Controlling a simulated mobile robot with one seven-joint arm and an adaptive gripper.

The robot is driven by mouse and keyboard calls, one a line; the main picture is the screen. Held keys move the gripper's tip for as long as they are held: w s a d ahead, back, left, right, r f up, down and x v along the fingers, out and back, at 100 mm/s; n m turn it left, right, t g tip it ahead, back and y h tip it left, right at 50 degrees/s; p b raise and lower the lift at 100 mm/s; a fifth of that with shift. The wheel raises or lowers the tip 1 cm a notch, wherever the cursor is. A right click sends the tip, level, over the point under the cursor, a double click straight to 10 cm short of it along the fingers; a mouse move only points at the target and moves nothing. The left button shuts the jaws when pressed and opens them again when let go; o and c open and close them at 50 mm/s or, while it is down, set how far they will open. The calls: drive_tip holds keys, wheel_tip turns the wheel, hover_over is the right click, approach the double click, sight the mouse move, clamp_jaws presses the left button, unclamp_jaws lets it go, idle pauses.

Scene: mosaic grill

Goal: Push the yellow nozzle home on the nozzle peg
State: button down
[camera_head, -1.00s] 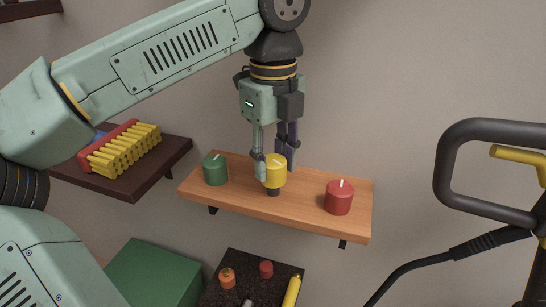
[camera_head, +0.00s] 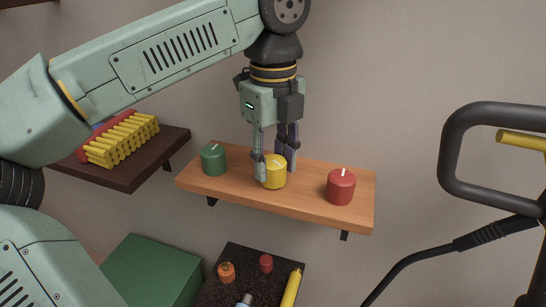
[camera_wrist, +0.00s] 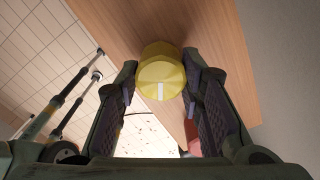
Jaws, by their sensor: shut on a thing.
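The yellow nozzle (camera_head: 277,176) is a short cylinder with a white line on top. It stands upright at the middle of the wooden shelf (camera_head: 310,208), its bottom down at the board with no visible gap. The nozzle peg is hidden, under the nozzle. My gripper (camera_head: 274,166) points down and is shut on the nozzle, one finger on each side. In the wrist view the nozzle (camera_wrist: 160,74) shows between the two fingers, its white line towards the palm.
A green cylinder (camera_head: 213,160) stands left on the same shelf and a red one (camera_head: 341,187) right, both clear of my fingers. A dark shelf (camera_head: 135,180) with yellow pieces is at left. Below are a green box (camera_head: 150,270) and a speckled board (camera_head: 235,262). A dark handle (camera_head: 445,150) is at right.

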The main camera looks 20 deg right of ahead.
sight(274, 161)
drive_tip(key=shift+f, duration=0.2)
drive_tip(key=c, duration=1)
unclamp_jaws()
drive_tip(key=shift+r, duration=0.1)
wheel_tip(274, 161, up, 8)
drive_tip(key=shift+f, duration=0.25)
